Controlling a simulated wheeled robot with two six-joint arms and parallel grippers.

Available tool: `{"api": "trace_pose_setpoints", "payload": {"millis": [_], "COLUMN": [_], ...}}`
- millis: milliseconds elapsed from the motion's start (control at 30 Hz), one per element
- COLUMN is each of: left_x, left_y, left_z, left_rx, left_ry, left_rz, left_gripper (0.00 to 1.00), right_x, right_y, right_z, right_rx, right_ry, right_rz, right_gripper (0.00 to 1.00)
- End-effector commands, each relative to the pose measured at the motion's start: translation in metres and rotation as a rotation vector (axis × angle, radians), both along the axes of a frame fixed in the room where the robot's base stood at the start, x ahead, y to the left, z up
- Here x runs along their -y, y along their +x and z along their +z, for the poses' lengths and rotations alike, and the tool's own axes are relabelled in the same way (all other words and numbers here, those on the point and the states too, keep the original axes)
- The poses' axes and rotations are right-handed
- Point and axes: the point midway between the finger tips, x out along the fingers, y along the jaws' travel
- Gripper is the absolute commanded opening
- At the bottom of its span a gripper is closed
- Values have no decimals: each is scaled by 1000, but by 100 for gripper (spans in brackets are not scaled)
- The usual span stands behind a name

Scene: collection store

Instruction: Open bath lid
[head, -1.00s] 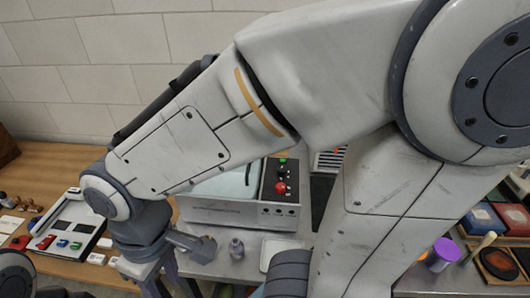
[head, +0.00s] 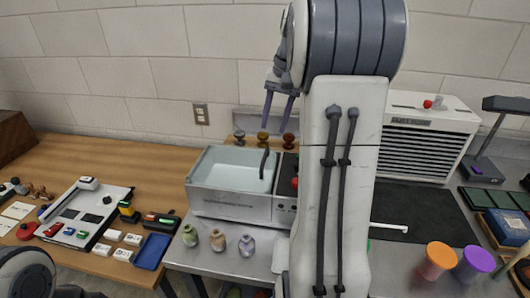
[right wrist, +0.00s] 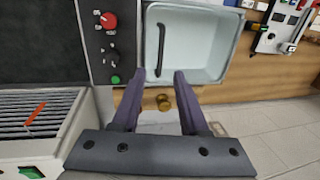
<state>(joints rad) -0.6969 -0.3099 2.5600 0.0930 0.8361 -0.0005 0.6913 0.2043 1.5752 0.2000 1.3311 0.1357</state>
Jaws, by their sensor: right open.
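The bath (head: 228,203) is a grey metal box on the metal bench, left of my right arm in the head view. Its top shows a pale blue-green recessed surface, and I cannot tell whether a clear lid covers it. A dark bar handle (head: 264,163) stands at its right end. In the right wrist view the bath (right wrist: 228,42) is at top centre, with the handle (right wrist: 161,50) at its left side. My right gripper (head: 276,118) is open and empty, above and behind the bath; its fingers (right wrist: 160,73) appear near the handle's lower end. My left gripper is out of view.
A control panel with a red knob (right wrist: 109,20) adjoins the bath. A vented white machine (head: 420,135) stands at right. Small bottles (head: 218,240) stand before the bath; brown-knobbed stamps (head: 262,138) stand behind it. Orange (head: 437,261) and purple (head: 474,265) cups are at front right.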

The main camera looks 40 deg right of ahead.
Motion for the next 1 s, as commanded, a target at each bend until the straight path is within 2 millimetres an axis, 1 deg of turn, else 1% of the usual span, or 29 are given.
{"api": "trace_pose_setpoints", "payload": {"millis": [300,400,500,667,900,933,967,1000], "left_x": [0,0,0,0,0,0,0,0], "left_y": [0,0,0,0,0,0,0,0], "left_z": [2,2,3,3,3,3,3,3], "left_rx": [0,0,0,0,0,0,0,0], "left_ry": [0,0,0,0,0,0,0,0], "left_rz": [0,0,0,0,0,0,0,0], "left_gripper": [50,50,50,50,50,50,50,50], "right_x": [-10,-12,-13,-14,-14,-14,-14,-14], "right_y": [8,11,13,14,14,14,14,14], "right_z": [-57,-73,-84,-93,-94,-93,-93,-93], "right_rx": [-5,-5,-3,-1,-1,-1,-1,-1], "right_ry": [3,2,0,0,0,0,0,0], "right_rz": [5,6,6,5,4,4,4,4], "right_gripper": [43,43,43,43,43,40,28,13]}}
